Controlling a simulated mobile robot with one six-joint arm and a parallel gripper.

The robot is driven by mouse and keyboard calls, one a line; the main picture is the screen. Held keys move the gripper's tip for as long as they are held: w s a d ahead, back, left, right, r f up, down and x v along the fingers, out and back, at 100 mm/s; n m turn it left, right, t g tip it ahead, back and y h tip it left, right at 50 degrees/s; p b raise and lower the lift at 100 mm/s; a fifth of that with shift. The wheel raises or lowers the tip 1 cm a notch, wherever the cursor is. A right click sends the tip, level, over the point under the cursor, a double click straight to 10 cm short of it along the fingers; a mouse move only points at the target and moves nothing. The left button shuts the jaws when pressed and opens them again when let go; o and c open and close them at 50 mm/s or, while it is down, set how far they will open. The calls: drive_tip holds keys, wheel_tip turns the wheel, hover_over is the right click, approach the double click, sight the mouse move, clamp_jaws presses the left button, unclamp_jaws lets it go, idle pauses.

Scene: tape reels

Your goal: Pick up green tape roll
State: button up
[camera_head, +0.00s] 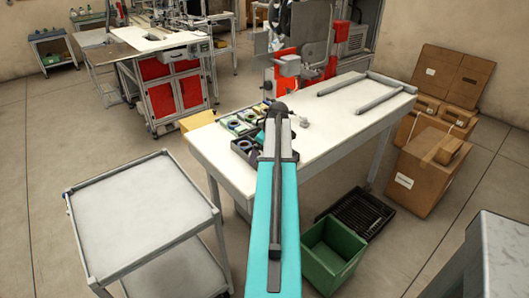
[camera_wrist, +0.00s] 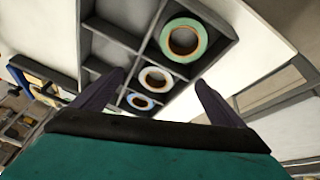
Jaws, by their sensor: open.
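The green tape roll (camera_wrist: 184,40) lies in a compartment of a dark grey divided tray (camera_wrist: 113,33) in the wrist view. It has a pale green ring face and a brown core. My gripper (camera_wrist: 155,88) is open and empty, with its two dark fingers spread apart. The green roll shows beyond the fingertips, towards the top of the picture. A white tape roll (camera_wrist: 156,78) and a blue-rimmed roll (camera_wrist: 140,101) lie in compartments nearer the fingers. In the head view my teal arm reaches over the white table (camera_head: 333,121) and partly hides the tray there.
Green-edged trays (camera_head: 236,122) stand beside my arm at the table's left end. Grey rails (camera_head: 377,101) lie on the table's right part. A white cart (camera_head: 140,205) stands at left, and a green bin (camera_head: 332,250) and cardboard boxes (camera_head: 428,178) at right. The table's middle is largely clear.

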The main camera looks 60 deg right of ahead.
drive_tip(key=shift+x, duration=1.5)
drive_tip(key=c, duration=1.2)
drive_tip(key=shift+r, duration=0.25)
drive_tip(key=c, duration=0.6)
drive_tip(key=shift+r+b, duration=0.35)
drive_tip(key=shift+r, duration=1.15)
drive_tip(key=shift+c, duration=0.2)
drive_tip(key=s+a+r+b, duration=0.1)
drive_tip(key=s+a+b, duration=0.1)
drive_tip(key=s+a, duration=0.8)
drive_tip(key=shift+s+a+r+b, duration=0.25)
drive_tip(key=shift+a+r+b, duration=0.1)
drive_tip(key=shift+a, duration=0.65)
